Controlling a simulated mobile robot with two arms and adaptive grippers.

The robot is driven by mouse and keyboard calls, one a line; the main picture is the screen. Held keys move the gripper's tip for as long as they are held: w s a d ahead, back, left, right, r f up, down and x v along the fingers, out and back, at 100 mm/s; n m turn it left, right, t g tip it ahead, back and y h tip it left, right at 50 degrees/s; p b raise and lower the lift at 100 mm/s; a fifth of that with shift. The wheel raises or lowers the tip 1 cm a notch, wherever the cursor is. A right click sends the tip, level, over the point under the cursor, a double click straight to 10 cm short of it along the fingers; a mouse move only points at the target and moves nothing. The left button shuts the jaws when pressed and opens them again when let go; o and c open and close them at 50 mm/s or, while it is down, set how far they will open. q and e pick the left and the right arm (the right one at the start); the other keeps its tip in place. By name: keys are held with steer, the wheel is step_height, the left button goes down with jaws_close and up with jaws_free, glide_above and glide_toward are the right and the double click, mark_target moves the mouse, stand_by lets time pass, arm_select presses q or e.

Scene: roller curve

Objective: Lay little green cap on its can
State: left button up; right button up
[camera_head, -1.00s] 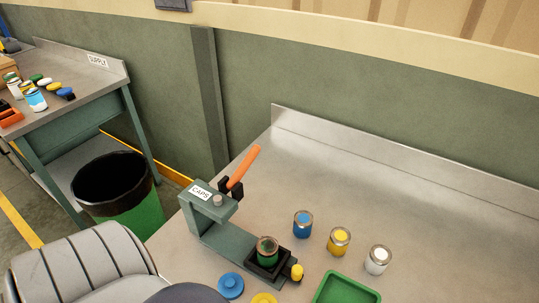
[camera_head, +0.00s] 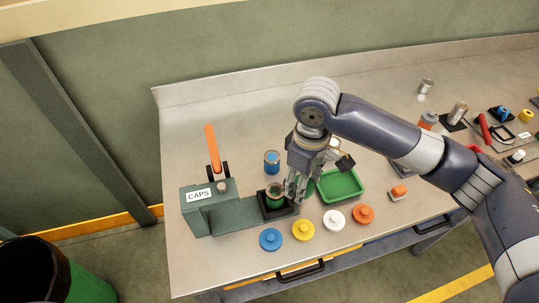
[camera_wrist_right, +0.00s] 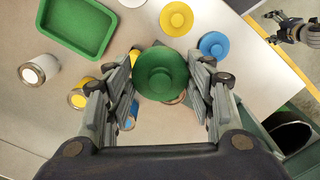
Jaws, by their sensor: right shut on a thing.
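The little green cap (camera_wrist_right: 160,73) is held between the fingers of my right gripper (camera_wrist_right: 158,82) in the right wrist view. In the head view this gripper (camera_head: 296,190) is right beside the green can (camera_head: 275,198), which sits upright in the black holder (camera_head: 266,214) of the cap press. In the wrist view the cap covers most of the can under it; only a bit of rim shows. I cannot tell the gap between cap and can. My left gripper (camera_wrist_right: 279,27) shows at the wrist view's top right, fingers apart and empty, away from the can.
The press (camera_head: 209,207) has an orange lever (camera_head: 212,148). A blue can (camera_head: 271,161) stands behind the holder. Yellow (camera_wrist_right: 78,98) and white cans (camera_wrist_right: 33,72) stand nearby. Blue (camera_head: 270,239), yellow (camera_head: 303,230), white (camera_head: 334,219) and orange caps (camera_head: 363,214) lie in front of the green tray (camera_head: 360,193).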

mark_target(276, 190)
arm_select(q)
steer(key=w+d+r+p, duration=0.3)
steer(key=r, duration=0.1)
arm_select(e)
steer(key=w+a+n, duration=0.1)
steer(key=n, duration=0.1)
steer(key=a+n, duration=0.2)
steer(key=w+a+r+n, duration=0.1)
steer(key=a, duration=0.1)
steer(key=shift+w+a+r+n, duration=0.1)
steer(key=shift+w+a+n, duration=0.05)
steer(key=shift+w+n, duration=0.25)
steer(key=shift+a, duration=0.3)
steer(key=shift+s+a+f+n+b, duration=0.15)
steer(key=shift+f+n+b, duration=0.15)
steer(key=shift+f+b, duration=0.45)
steer(key=shift+b, duration=0.15)
step_height(276, 190, down, 3)
steer(key=b, duration=0.3)
steer(key=shift+r, duration=0.1)
steer(key=shift+f+b, duration=0.25)
steer(key=shift+b, duration=0.2)
steer(key=shift+f, duration=0.2)
arm_select(q)
steer(key=f, duration=0.3)
steer(key=s+a+f, duration=0.1)
steer(key=shift+f, duration=0.4)
arm_select(e)
steer(key=shift+f, duration=0.35)
